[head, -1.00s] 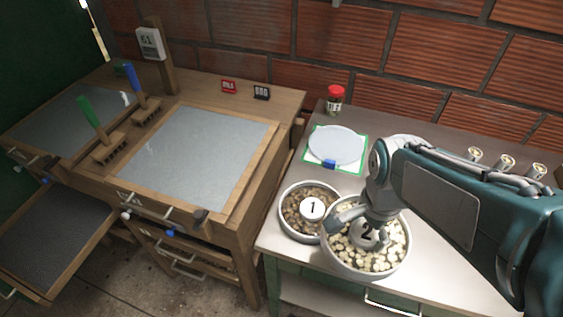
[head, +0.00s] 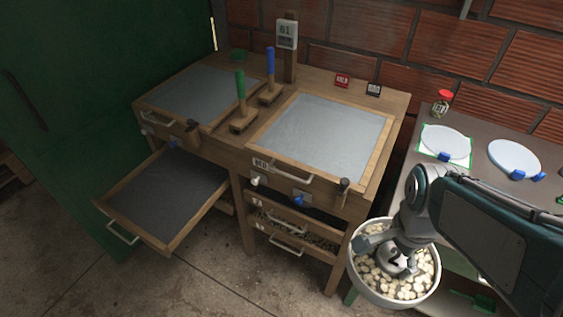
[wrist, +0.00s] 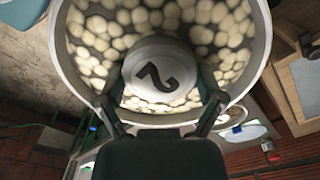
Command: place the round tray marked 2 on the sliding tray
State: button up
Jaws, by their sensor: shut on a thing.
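The round tray marked 2 (head: 399,299) is a pale round pan of cream-coloured pieces with a grey centre knob bearing a 2. My gripper (head: 392,256) is shut on that knob; in the wrist view both fingers (wrist: 163,98) are on either side of it. The tray hangs roughly level at the lower right of the head view, in front of the side table's left end. The sliding tray (head: 172,196) is a dark mesh panel in a wooden frame, pulled out at the lower left, empty, well left of my gripper.
The wooden sorting table (head: 345,187) stands between them, with slightly open drawers (head: 290,238) below. A green-handled brush (head: 240,100) and a blue-handled brush (head: 270,80) stand on it. A green wall (head: 70,110) bounds the left. Floor (head: 205,275) is clear in front.

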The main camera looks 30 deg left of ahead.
aim_at(157, 202)
jog(key=k+j, duration=0.1)
jog(key=j, duration=0.5)
jog(key=k+j, duration=0.1)
jog(key=j, duration=0.55)
jog(key=k+j, duration=0.1)
jog(key=j, duration=1.25)
jog(key=i+j, duration=0.15)
jog(key=j, duration=1.35)
jog(key=i+u, duration=0.05)
